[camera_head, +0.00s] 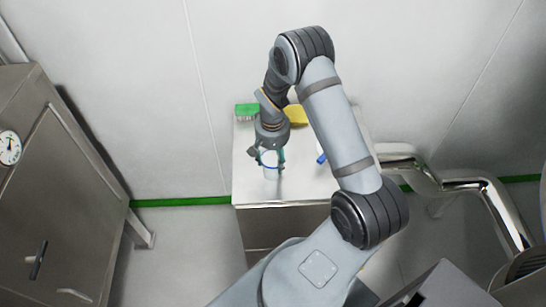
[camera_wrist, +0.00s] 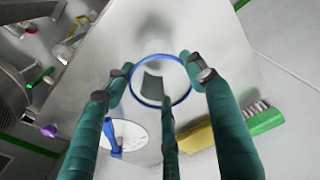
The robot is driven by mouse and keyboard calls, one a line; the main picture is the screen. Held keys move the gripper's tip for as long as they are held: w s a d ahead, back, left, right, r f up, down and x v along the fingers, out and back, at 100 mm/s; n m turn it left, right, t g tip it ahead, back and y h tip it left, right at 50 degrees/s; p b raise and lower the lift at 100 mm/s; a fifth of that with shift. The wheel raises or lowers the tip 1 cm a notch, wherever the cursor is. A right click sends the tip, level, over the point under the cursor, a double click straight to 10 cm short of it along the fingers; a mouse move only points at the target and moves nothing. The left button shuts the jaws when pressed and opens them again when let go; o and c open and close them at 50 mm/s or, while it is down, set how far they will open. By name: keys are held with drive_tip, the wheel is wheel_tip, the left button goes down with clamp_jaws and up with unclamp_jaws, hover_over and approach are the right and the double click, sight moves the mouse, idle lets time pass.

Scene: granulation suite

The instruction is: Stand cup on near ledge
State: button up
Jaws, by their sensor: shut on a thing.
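The cup is clear with a blue rim; it shows in the wrist view (camera_wrist: 160,98) and small and pale in the head view (camera_head: 270,173). My gripper (camera_head: 268,160), with teal fingers, is shut on the cup, its fingers around the rim, pointing down in the head view. The cup looks upright over the front part of the pale metal bench top (camera_head: 297,190). I cannot tell whether its base touches the surface. No separate ledge can be made out; the bench's front edge lies just nearer than the cup.
A green brush (camera_head: 247,110) and a yellow sponge (camera_head: 297,116) lie at the bench's back. A blue-handled item (camera_head: 321,158) is right of the cup, beside a white disc (camera_wrist: 132,136). Shiny pipes (camera_head: 460,183) run at right; a steel cabinet (camera_head: 60,190) stands left.

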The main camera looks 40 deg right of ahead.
drive_tip(key=shift+f, duration=0.15)
drive_tip(key=o, duration=1.2)
drive_tip(key=shift+c, duration=0.2)
drive_tip(key=shift+r, duration=0.65)
drive_tip(key=shift+o, duration=0.5)
wheel_tip(320, 180, up, 11)
drive_tip(key=b, duration=0.1)
drive_tip(key=shift+s+a+b, duration=0.35)
drive_tip(key=shift+s+a, duration=0.05)
